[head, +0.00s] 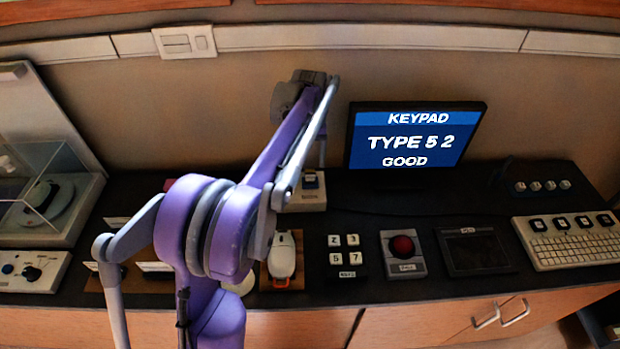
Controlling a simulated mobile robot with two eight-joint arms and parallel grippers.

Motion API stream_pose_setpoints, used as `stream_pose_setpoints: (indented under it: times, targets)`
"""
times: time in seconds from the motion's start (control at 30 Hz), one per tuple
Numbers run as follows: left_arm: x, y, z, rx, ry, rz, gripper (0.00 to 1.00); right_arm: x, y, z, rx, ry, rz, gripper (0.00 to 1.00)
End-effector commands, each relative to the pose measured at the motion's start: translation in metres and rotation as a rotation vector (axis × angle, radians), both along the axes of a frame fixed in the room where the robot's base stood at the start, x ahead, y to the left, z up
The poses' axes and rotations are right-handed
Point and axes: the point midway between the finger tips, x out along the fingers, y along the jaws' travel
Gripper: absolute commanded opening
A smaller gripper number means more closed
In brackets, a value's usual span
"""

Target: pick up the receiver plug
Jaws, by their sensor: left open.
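I cannot make out the receiver plug for certain. A small white device (309,191) with a dark top part stands on the black counter, just right of my forearm, and may hold it. A white mouse-like object (282,257) with an orange end lies on a wooden mat in front of it. My left gripper (322,156) is open at the end of my purple arm, above and behind the white device. Its fingers are mostly hidden by my wrist and forearm. My right gripper is out of view.
A monitor (416,136) reading "KEYPAD TYPE 5 2 GOOD" stands at the back. Number keys (345,250), a red button box (402,252), a dark pad (474,250) and a keyboard (570,240) line the counter. A turntable (50,203) is at left.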

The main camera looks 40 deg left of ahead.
Motion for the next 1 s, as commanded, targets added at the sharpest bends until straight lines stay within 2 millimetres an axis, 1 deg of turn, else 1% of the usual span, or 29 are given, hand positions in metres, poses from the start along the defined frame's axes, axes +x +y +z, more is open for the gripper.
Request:
stream_pose_setpoints:
  times: [0.17,0.3,0.4,0.5,0.7,0.77,0.8,0.87,1.0]
  targets:
    - [0.000,-0.001,-0.015,0.000,0.000,-0.001,0.72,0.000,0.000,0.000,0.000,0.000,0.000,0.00]
    - [-0.001,-0.004,-0.038,0.001,-0.001,-0.001,0.72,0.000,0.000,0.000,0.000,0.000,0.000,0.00]
    - [-0.001,-0.003,-0.050,0.001,-0.001,-0.001,0.72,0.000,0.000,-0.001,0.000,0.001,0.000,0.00]
    - [-0.001,-0.003,-0.055,0.001,-0.001,-0.001,0.72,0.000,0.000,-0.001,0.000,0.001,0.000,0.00]
    - [-0.001,-0.003,-0.056,0.001,-0.001,-0.001,0.72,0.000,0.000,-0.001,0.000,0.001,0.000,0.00]
    - [-0.001,-0.003,-0.056,0.001,-0.001,-0.001,0.64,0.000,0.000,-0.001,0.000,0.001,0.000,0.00]
    - [-0.001,-0.003,-0.055,0.001,-0.001,-0.001,0.56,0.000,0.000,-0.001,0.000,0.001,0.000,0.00]
    - [-0.001,-0.003,-0.055,0.001,-0.001,-0.001,0.46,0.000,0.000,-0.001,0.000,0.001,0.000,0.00]
    - [-0.001,-0.003,-0.055,0.001,-0.001,-0.001,0.20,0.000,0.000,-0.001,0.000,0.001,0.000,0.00]
